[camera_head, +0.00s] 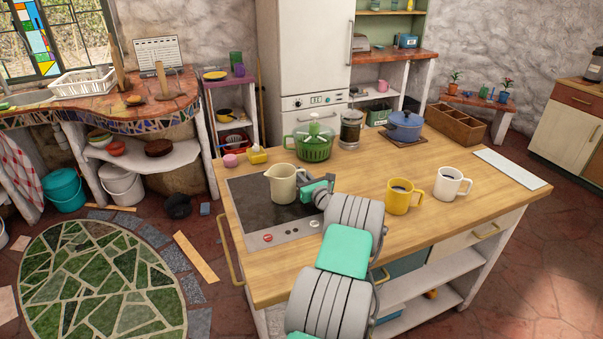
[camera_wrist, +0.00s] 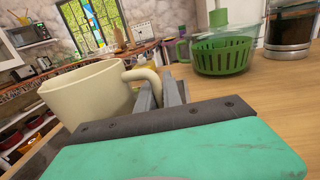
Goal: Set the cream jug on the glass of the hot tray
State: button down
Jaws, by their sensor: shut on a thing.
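The cream jug (camera_head: 283,184) is upright over the dark glass of the hot tray (camera_head: 248,207) in the head view. I cannot tell whether its base touches the glass. My gripper (camera_head: 308,186) comes in from the right and is shut on the jug's handle. In the wrist view the cream jug (camera_wrist: 88,98) fills the left side, and its handle (camera_wrist: 143,77) lies at the fingers of my gripper (camera_wrist: 165,92). The jug's base is hidden in the wrist view by my gripper body.
A green salad spinner (camera_head: 314,144), a glass coffee press (camera_head: 350,129) and a blue pot (camera_head: 405,126) stand behind. A yellow mug (camera_head: 403,197) and a white mug (camera_head: 452,184) stand to the right.

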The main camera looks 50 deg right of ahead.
jog(key=shift+f, duration=0.15)
jog(key=c, duration=1.5)
grip_release()
jog(key=shift+r, duration=0.25)
jog(key=b+v, duration=0.2)
jog(key=v, duration=1)
jog(key=shift+f, duration=0.1)
